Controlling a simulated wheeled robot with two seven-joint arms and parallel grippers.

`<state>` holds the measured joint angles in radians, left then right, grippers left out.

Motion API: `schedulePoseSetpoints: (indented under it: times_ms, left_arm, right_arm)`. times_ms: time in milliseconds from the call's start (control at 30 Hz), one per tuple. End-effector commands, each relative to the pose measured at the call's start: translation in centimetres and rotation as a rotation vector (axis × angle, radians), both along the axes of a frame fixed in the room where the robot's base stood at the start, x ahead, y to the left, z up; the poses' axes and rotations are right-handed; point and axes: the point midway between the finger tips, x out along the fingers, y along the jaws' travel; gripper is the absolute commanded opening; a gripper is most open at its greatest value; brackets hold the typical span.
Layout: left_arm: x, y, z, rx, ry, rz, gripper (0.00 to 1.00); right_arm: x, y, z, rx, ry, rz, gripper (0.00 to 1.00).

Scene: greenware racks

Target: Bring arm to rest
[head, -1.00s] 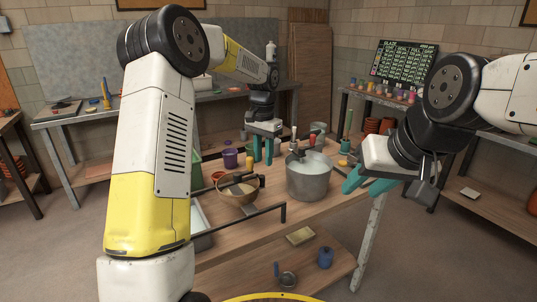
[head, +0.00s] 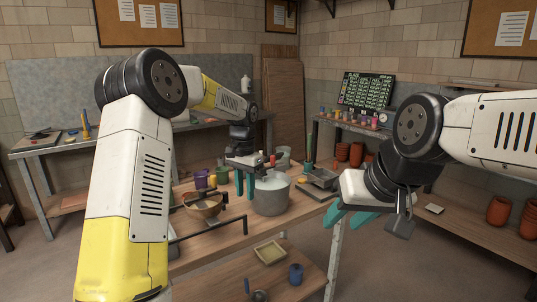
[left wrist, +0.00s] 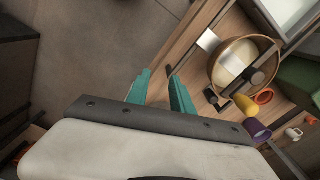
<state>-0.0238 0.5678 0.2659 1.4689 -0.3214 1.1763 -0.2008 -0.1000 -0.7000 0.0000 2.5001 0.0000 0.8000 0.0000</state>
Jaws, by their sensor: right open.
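My left gripper (head: 245,184) hangs fingers down over the far side of the wooden work table, beside the grey bucket (head: 271,199) in the head view. In the left wrist view its two teal fingers (left wrist: 161,88) stand apart with nothing between them. My right gripper (head: 350,219) is at the table's right end, open and empty, its teal fingers pointing left and down.
A bowl (head: 204,209) with a bar across it stands left of the bucket; it also shows in the left wrist view (left wrist: 222,75). A purple cup (head: 201,179) is behind it. A lower shelf holds a tray (head: 270,253) and blue jar (head: 296,273).

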Motion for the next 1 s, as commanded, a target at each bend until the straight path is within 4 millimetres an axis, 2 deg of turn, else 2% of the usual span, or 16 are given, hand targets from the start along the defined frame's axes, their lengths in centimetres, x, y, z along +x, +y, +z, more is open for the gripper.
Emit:
schedulePoseSetpoints:
  times_ms: [267,567,767,867,1000]
  left_arm:
    - [-1.0,0.4,1.5,-0.002,-0.024,0.015,0.28]
    - [-3.5,1.3,4.4,-0.010,-0.071,0.053,0.28]
    - [-6.7,2.3,7.3,-0.025,-0.126,0.102,0.28]
    - [-9.1,3.0,9.1,-0.040,-0.164,0.138,0.28]
    - [-14.0,4.4,11.5,-0.078,-0.237,0.214,0.28]
  right_arm:
    - [0.0,0.0,0.0,0.000,0.001,0.000,0.40]
    - [0.0,0.0,0.0,0.000,0.000,0.000,0.40]
    - [0.0,0.0,0.0,0.000,0.000,0.000,0.40]
    - [0.0,0.0,0.0,0.000,0.000,0.000,0.40]
    - [0.0,0.0,0.0,0.000,0.000,0.000,0.40]
